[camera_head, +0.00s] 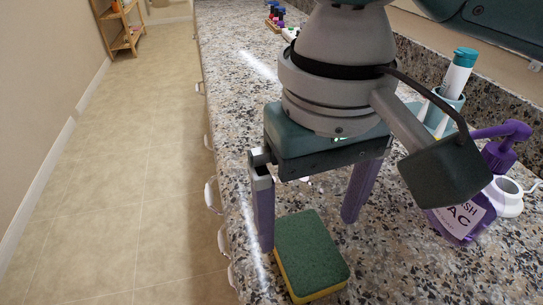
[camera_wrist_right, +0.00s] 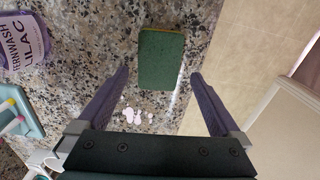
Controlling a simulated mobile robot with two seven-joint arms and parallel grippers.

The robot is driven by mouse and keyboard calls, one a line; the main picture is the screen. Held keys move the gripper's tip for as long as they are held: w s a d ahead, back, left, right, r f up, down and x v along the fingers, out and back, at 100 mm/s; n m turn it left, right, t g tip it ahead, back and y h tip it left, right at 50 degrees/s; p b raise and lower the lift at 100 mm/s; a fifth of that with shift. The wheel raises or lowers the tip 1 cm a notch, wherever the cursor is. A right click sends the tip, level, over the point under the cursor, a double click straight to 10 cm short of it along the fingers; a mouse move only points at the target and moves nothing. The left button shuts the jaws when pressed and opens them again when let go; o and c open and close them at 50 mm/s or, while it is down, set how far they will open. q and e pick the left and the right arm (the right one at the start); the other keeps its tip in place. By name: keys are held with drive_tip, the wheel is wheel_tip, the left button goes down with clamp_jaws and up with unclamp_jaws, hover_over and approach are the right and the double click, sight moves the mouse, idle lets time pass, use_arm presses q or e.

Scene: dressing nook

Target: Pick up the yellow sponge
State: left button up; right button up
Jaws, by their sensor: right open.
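The yellow sponge (camera_head: 310,256) lies flat on the speckled granite counter close to its front edge. Its top is a dark green scouring layer, and yellow shows along its lower sides. My left gripper is not in view.
A purple soap bottle (camera_head: 463,215) and a teal cup (camera_head: 441,108) with a tube and brushes stand right of the gripper. Small bottles (camera_head: 277,14) stand at the far end. The counter drops to the tiled floor (camera_head: 140,180) at left.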

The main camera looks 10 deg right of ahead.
sight(307, 247)
wheel_tip(307, 247, down, 5)
drive_tip(key=shift+d+r+b, duration=0.1)
drive_tip(key=shift+b, duration=0.75)
drive_tip(key=shift+c, duration=0.2)
drive_tip(key=c, duration=1.1)
